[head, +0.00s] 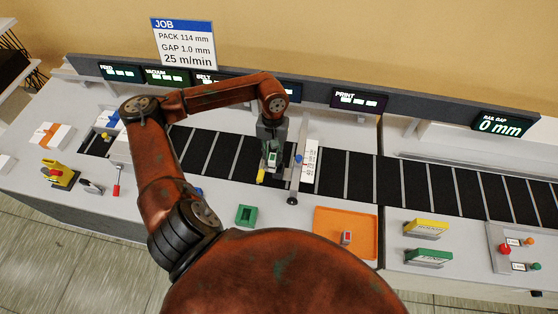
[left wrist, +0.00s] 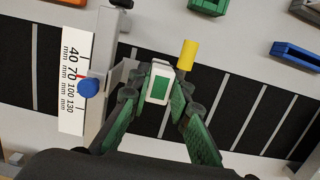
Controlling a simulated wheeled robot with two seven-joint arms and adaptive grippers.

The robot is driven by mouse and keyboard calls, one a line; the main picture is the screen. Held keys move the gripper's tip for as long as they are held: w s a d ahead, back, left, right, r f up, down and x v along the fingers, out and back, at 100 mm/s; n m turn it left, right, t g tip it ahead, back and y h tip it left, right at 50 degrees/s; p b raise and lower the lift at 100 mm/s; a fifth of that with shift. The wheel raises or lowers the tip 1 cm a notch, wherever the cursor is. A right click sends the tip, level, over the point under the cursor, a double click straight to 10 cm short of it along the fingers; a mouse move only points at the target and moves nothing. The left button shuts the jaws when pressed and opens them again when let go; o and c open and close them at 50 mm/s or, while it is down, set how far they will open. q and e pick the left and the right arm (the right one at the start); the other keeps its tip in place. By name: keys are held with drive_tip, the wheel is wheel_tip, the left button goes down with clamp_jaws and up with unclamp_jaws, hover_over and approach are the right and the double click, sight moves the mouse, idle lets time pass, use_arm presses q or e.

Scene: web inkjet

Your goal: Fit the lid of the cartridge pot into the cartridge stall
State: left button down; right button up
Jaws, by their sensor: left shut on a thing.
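My left gripper (left wrist: 160,90) is above the dark conveyor, shut on a small white piece with a green face (left wrist: 158,86). It may be the lid of the cartridge pot, but I cannot tell for sure. In the head view the held piece (head: 272,158) is small and partly covered by the fingers. A yellow cylinder (left wrist: 187,55) shows beside the fingertips. A green square holder with a hollow (head: 245,215), possibly the cartridge stall, sits on the pale front deck, apart from the gripper. Its edge shows at the top of the left wrist view (left wrist: 208,5). My right gripper is not in view.
A scale plate (head: 310,160) and a rail with a blue knob (left wrist: 89,88) stand close beside the gripper. An orange tray (head: 325,250) holds a small red and white block (head: 346,237). Yellow (head: 427,228) and green blocks (head: 428,256) lie farther right.

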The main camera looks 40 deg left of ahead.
use_arm(q)
drive_tip(key=w+f, duration=0.1)
drive_tip(key=f, duration=0.1)
drive_tip(key=w+f+p, duration=0.1)
drive_tip(key=f, duration=0.2)
drive_tip(key=w+f+p, duration=0.1)
drive_tip(key=f, duration=0.2)
drive_tip(key=shift+a+f, duration=0.1)
drive_tip(key=shift+f, duration=0.1)
drive_tip(key=c, duration=2.2)
unclamp_jaws()
drive_tip(key=shift+w+f, duration=0.1)
drive_tip(key=shift+c, duration=0.2)
drive_tip(key=shift+o, duration=0.8)
drive_tip(key=shift+w+a+f, duration=0.1)
drive_tip(key=shift+w+f, duration=0.05)
drive_tip(key=shift+w, duration=0.1)
drive_tip(key=shift+w+a, duration=0.1)
drive_tip(key=shift+r, duration=0.2)
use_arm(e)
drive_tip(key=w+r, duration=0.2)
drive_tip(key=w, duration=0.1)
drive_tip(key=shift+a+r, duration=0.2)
